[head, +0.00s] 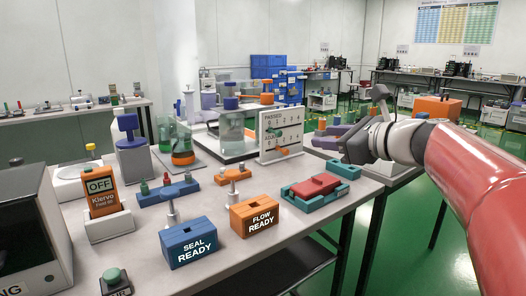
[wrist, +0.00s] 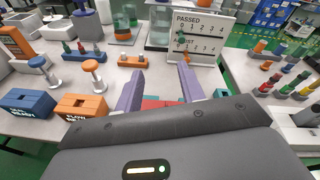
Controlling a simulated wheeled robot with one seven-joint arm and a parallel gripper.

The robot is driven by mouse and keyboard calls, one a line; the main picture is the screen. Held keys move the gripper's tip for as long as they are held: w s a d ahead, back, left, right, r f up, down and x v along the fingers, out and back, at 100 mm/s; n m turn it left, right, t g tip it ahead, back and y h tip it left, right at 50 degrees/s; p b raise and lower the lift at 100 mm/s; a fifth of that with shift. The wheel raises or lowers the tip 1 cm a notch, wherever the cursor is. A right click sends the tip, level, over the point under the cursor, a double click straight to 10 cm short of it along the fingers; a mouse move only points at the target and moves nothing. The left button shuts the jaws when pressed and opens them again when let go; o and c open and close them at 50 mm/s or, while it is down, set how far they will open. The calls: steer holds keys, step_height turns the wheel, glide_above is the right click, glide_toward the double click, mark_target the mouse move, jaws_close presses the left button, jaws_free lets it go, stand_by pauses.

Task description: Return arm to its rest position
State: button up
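My red and white arm (head: 430,155) reaches in from the right in the head view, above the right part of the table. My gripper (wrist: 160,80) has its two purple fingers spread well apart in the wrist view, with nothing held between them. Below it, a red block (head: 316,186) sits in a teal tray (head: 325,201) near the table's right edge. In the wrist view the gripper body hides most of that tray and block.
The PASSED counter board (head: 281,134) stands behind the tray. An orange FLOW READY box (head: 254,214), a blue SEAL READY box (head: 188,242) and an orange OFF tester (head: 102,194) stand to the left. Green floor (head: 405,235) is open beyond the table's right edge.

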steer(key=s+a+f+n+g+h, duration=0.2)
steer(key=s+f+n+g, duration=0.1)
steer(key=s+f+n, duration=0.45)
steer(key=s+a+f+n+g+h, duration=0.2)
steer(key=s+f+n+h, duration=0.1)
steer(key=s+f+n, duration=0.5)
steer(key=s+d+f+n+g+h+p, duration=0.1)
steer(key=s+d+f+n+h, duration=0.3)
steer(key=s+f+n, duration=0.5)
steer(key=shift+s+d+g+h, duration=0.4)
steer(key=shift+s+d, duration=0.2)
steer(key=shift+s, duration=0.6)
